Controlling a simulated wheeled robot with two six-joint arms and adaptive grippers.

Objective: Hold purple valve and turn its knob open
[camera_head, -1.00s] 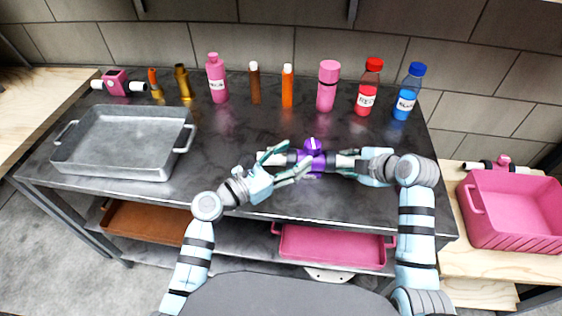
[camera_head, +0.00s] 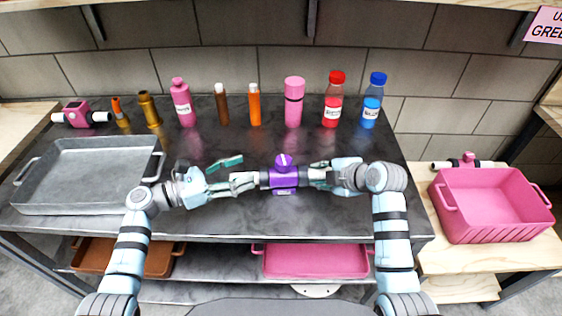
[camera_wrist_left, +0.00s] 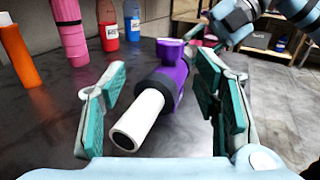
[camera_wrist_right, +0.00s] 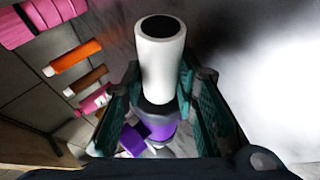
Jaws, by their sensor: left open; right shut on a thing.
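The purple valve (camera_head: 285,180) is level above the dark table, with its purple knob (camera_head: 284,160) on top and white pipe ends at both sides. My right gripper (camera_head: 322,176) is shut on the valve at its right pipe; in the right wrist view the white pipe (camera_wrist_right: 160,62) stands between the fingers. My left gripper (camera_head: 234,173) is open at the valve's left end. In the left wrist view the left white pipe end (camera_wrist_left: 137,120) points between the spread fingers, with a gap on both sides. The knob (camera_wrist_left: 170,50) also shows there.
A grey metal tray (camera_head: 85,205) is on the table's left. Several bottles and tubes line the back, including a red bottle (camera_head: 333,105) and a blue bottle (camera_head: 372,105). Another pink valve (camera_head: 80,115) lies back left. A pink crate (camera_head: 490,215) stands on the right-hand bench.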

